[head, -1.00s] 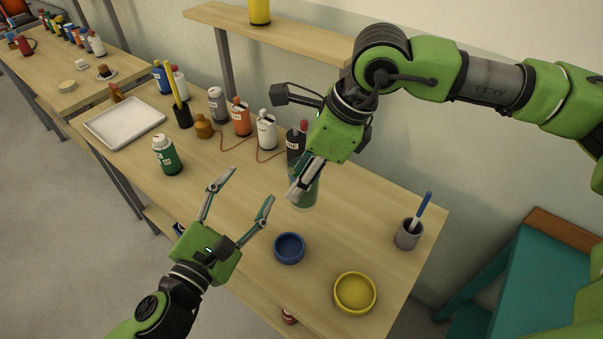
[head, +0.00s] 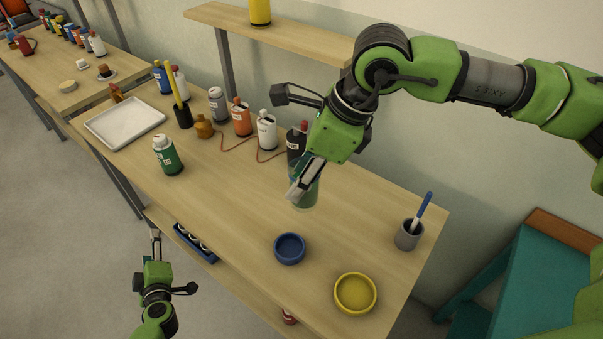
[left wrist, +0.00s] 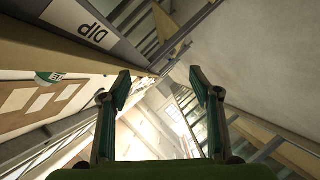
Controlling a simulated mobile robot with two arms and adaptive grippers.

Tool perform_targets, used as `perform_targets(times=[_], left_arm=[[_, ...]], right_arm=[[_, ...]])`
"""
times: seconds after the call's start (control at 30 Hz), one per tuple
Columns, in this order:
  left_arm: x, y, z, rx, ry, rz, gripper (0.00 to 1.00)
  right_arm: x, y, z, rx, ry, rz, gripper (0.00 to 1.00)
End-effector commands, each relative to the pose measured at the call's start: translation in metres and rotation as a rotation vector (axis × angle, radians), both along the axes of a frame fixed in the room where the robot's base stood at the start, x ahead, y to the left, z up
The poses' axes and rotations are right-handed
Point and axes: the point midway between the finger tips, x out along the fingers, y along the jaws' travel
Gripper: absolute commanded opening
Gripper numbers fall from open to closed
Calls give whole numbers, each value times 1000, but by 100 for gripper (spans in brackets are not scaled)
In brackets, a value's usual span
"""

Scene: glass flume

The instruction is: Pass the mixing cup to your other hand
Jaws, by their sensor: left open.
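The mixing cup (head: 305,200) is a clear, greenish cup in the middle of the head view, partly hidden by my right gripper. My right gripper (head: 304,180) comes down from the upper right with its fingers at the cup and looks shut on it; I cannot tell whether the cup's base touches the table. My left gripper (head: 155,240) is at the lower left, off the table's front edge and well apart from the cup. It is open and empty, and its spread fingers show in the left wrist view (left wrist: 161,88).
On the table (head: 235,195) stand a blue bowl (head: 290,248), a yellow bowl (head: 355,293), a grey pot with a brush (head: 408,235), a green bottle (head: 168,155) and a white tray (head: 124,122). Several bottles line the back. A blue rack (head: 195,243) sits on the lower shelf.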

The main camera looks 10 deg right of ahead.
Motion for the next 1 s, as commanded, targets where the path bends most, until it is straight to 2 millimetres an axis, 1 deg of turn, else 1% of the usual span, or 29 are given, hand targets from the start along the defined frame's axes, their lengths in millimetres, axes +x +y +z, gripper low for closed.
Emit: perform_targets(times=[0.03,0.17,0.27,0.3,0.37,0.4,0.47,0.5,0.57,0.6,0.67,0.7,0.77,0.8,0.87,0.9,0.97,1.0], left_arm=[[-19,-4,-26,34,34,-15,57],[-45,-26,-71,153,116,-157,57],[-71,-49,-111,240,210,-300,57],[-83,-57,-128,271,251,-356,57],[-102,-69,-152,310,312,-434,57],[-116,-76,-167,332,355,-484,57],[-138,-86,-189,362,417,-555,57],[-153,-91,-204,381,460,-601,57],[-177,-99,-224,406,523,-669,57],[-194,-104,-237,420,567,-713,57],[-221,-110,-256,442,634,-779,57],[-239,-113,-268,453,677,-820,57],[-267,-118,-284,472,743,-882,57],[-287,-120,-294,483,788,-924,57],[-317,-122,-308,497,857,-983,57],[-336,-122,-316,508,901,-1022,57],[-364,-124,-326,521,963,-1076,57],[-382,-124,-331,530,1001,-1110,57]], right_arm=[[0,0,0,1,0,0,13],[0,0,1,1,0,0,13],[0,0,0,1,0,0,13],[0,0,0,1,0,0,13],[0,0,0,1,0,0,13],[0,0,0,1,0,0,13],[0,0,0,1,0,0,13],[0,0,0,1,0,0,13],[0,0,0,1,0,0,13],[0,0,0,1,0,0,13],[0,0,0,1,0,0,13],[0,0,0,1,0,0,13],[0,0,0,1,0,0,13],[0,0,0,1,0,0,13],[0,0,0,1,0,0,13],[0,0,0,1,0,0,13],[0,0,0,1,0,0,13],[0,0,0,1,0,0,13]])
